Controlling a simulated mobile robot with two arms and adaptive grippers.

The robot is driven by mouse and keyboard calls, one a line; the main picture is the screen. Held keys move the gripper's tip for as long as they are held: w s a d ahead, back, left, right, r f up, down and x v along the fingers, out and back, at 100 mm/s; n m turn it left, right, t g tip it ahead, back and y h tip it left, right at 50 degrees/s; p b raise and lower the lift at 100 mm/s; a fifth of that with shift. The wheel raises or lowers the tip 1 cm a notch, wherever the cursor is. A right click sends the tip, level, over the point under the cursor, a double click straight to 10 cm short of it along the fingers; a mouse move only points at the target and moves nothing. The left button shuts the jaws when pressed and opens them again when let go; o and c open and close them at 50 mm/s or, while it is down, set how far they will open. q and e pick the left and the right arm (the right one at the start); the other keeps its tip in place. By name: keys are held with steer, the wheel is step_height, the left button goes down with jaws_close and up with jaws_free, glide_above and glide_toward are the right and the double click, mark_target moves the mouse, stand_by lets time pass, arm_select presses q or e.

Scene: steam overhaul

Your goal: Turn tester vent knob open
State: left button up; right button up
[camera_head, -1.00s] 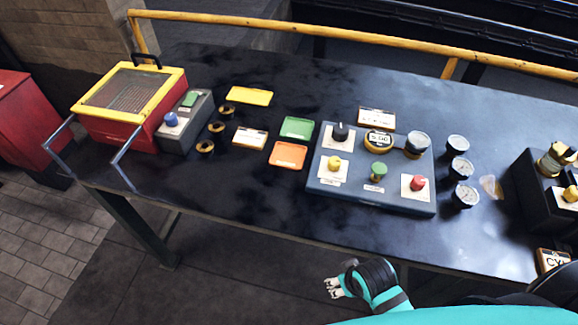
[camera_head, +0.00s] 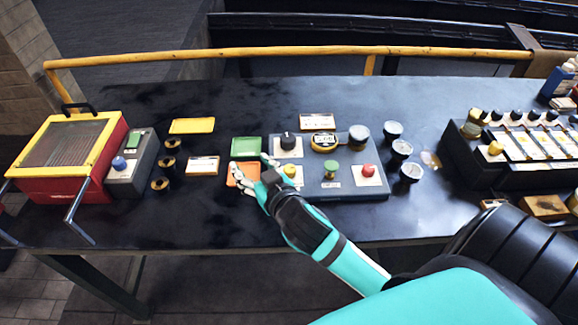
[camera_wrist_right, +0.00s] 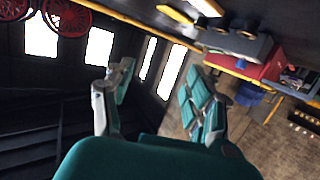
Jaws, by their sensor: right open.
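The tester (camera_head: 352,187) is a low grey-blue box in the middle of the bench. On it are a black knob (camera_head: 288,141), a yellow knob (camera_head: 290,171), a green knob (camera_head: 331,168), a red knob (camera_head: 367,170) and a yellow-rimmed display (camera_head: 324,141). I cannot read which label says vent. My right gripper (camera_head: 250,172) is open and empty, over the orange and green trays just left of the tester. Its spread fingers also show in the right wrist view (camera_wrist_right: 158,95), with nothing between them. My left gripper is not in view.
An orange tray (camera_head: 243,181) and a green tray (camera_head: 246,147) lie left of the tester. Several round gauges (camera_head: 402,147) stand right of it. A red-and-yellow box (camera_head: 66,160) is at the left, a dark valve block (camera_head: 510,150) at the right. A yellow rail (camera_head: 290,51) runs behind.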

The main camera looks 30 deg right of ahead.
steer(key=w+a+r+n+t+y, duration=0.2)
steer(key=a+r+n+y, duration=0.3)
steer(key=r, duration=0.3)
steer(key=w+a+r+n+t+y, duration=0.3)
steer(key=a+r+y, duration=0.25)
steer(key=r, duration=0.25)
steer(key=s+a+r+n+g+y, duration=0.25)
steer(key=a+n+g+y, duration=0.25)
steer(key=n+g+y, duration=0.35)
steer(key=m+g+h, duration=0.3)
steer(key=g+h, duration=0.9)
steer(key=h, duration=0.6)
glide_toward(290, 168)
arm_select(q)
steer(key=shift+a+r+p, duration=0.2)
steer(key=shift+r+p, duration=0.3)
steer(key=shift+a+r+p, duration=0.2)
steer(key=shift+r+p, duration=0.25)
arm_select(e)
steer(key=f, duration=0.9)
steer(key=shift+a+f, duration=0.2)
steer(key=shift+f, duration=0.05)
